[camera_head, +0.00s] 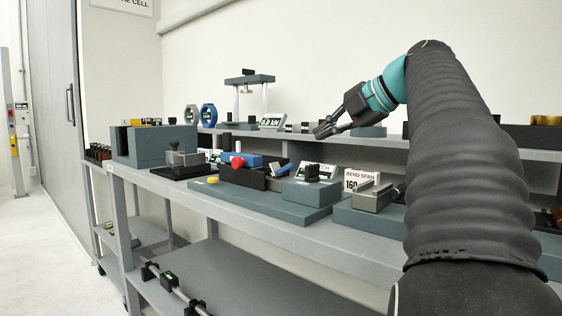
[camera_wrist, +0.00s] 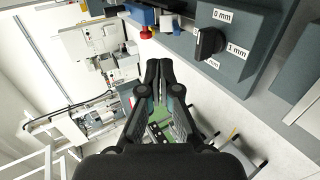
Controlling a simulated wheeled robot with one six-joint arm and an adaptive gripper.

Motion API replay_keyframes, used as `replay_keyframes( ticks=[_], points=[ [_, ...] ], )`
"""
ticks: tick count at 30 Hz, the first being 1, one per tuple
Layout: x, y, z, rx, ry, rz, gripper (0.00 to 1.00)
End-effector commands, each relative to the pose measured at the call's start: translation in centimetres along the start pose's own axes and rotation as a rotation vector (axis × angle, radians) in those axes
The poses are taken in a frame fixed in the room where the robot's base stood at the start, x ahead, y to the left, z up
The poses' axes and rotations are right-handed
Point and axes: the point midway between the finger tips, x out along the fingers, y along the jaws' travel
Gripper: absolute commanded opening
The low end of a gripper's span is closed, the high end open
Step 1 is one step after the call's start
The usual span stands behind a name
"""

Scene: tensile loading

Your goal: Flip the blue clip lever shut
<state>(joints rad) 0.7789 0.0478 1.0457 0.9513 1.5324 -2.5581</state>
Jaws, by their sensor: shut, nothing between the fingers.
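A small blue lever (camera_head: 278,167) stands tilted on a dark fixture (camera_head: 243,176) on the bench in the head view. A blue bar-shaped part (camera_head: 244,159) with a red knob (camera_head: 238,163) lies left of it on the same fixture. My gripper (camera_head: 322,130) is above and to the right of the fixture, apart from it, with nothing held. In the wrist view my gripper (camera_wrist: 159,66) has its fingers together. A blue part (camera_wrist: 140,15) and a red knob (camera_wrist: 147,32) show at the top edge there. I cannot tell the tilted lever in that view.
A grey block with a black dial (camera_wrist: 209,43) and millimetre labels stands close on the right in the wrist view. A "BEND SPAN" sign (camera_head: 362,180) and a metal vice (camera_head: 371,195) stand right of the fixture. A dark clamp block (camera_head: 184,159) stands left. The air above the bench is open.

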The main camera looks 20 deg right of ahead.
Motion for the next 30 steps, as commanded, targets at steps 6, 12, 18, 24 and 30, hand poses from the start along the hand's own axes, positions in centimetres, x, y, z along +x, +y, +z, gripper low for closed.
replay_keyframes(
  ticks=[6,12,18,24,30],
  points=[
    [0.1,0.0,0.0,0.001,0.000,-0.002,0.00],
    [1.7,-0.1,0.0,0.002,0.003,-0.003,0.00],
    [5.3,-0.2,-0.1,0.001,0.005,-0.004,0.00],
    [9.0,-0.1,-0.1,0.001,0.004,-0.004,0.00],
    [12.1,-0.1,-0.1,0.002,0.003,-0.004,0.00]
  ],
)
